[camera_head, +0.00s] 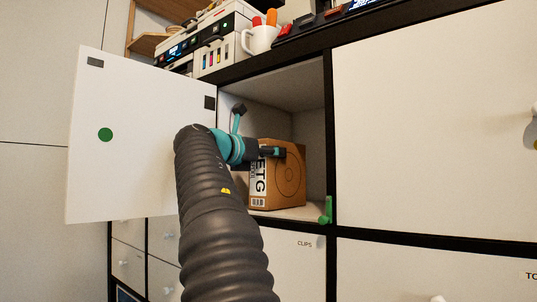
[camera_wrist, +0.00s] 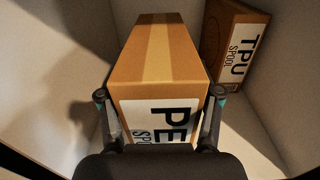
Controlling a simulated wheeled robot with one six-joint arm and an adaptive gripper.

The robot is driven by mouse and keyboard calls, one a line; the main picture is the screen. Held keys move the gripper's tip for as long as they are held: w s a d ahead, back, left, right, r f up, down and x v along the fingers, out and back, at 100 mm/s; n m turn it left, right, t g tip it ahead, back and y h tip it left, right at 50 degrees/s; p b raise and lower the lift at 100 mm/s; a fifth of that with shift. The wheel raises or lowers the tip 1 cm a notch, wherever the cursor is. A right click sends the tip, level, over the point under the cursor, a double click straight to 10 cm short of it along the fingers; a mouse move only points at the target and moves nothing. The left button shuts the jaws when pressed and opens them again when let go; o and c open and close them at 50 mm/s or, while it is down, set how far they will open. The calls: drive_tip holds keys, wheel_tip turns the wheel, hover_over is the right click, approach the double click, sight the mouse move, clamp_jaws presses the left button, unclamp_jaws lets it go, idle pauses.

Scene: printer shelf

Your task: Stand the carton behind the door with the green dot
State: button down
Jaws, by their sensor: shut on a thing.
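The white door with the green dot (camera_head: 105,135) stands swung open to the left of an open compartment (camera_head: 290,88). A brown carton (camera_head: 288,182) with a white label reading "ETG" is inside that compartment, upright near its opening. In the wrist view this carton (camera_wrist: 165,60) shows part of its label, "PE". My gripper (camera_wrist: 160,97) is shut on the carton, with one finger on each side. I cannot tell whether its base touches the compartment floor. My gripper also shows at the carton in the head view (camera_head: 272,152), partly hidden by my arm.
A second carton labelled "TPU SPOOL" (camera_wrist: 232,45) stands deeper in the compartment, on the right in the wrist view. A green piece (camera_head: 326,210) sits at the opening's lower right edge. A closed white door (camera_head: 435,130) is to the right. A mug (camera_head: 262,38) stands above.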

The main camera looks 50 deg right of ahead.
drive_tip(key=shift+c, duration=0.6)
unclamp_jaws()
drive_tip(key=shift+a, duration=0.1)
drive_tip(key=s+a, duration=0.1)
drive_tip(key=a, duration=1.1)
drive_tip(key=shift+b, duration=0.3)
